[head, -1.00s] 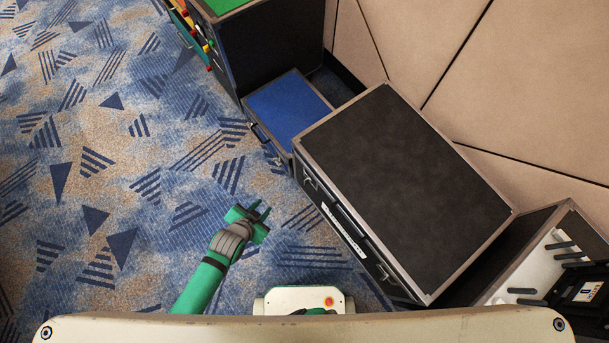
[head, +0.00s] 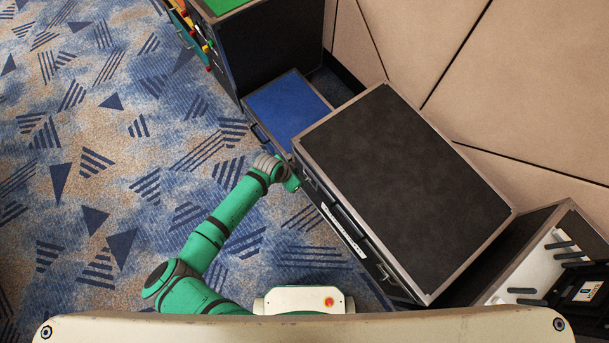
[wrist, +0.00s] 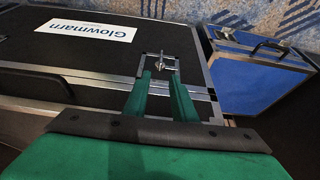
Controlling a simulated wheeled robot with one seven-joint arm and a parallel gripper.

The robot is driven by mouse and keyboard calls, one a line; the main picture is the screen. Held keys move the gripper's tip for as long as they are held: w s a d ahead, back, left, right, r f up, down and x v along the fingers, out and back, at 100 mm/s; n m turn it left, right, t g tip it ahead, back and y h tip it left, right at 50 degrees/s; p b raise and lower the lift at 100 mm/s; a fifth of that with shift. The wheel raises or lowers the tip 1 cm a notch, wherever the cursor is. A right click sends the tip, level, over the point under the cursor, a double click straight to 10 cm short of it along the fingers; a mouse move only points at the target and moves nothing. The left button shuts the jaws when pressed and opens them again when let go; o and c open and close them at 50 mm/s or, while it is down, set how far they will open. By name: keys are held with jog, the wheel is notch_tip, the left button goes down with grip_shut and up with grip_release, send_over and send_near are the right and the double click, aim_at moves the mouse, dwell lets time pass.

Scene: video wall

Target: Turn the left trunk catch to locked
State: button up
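The left trunk catch (wrist: 161,65), a small silver latch with a raised wing on a plate, sits near the lid seam. My gripper (wrist: 162,76) is open, its two green fingers apart and pointing at the catch, one on each side. I cannot tell whether they touch it.
A blue-topped case (head: 288,108) stands close beyond the trunk and also shows in the wrist view (wrist: 260,72). The trunk's handle (head: 349,222) is beside my gripper. A taller black case (head: 270,45) stands behind. Patterned carpet (head: 100,180) to the left is clear.

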jog(key=x, duration=0.8)
jog(key=shift+f, duration=0.45)
grip_shut()
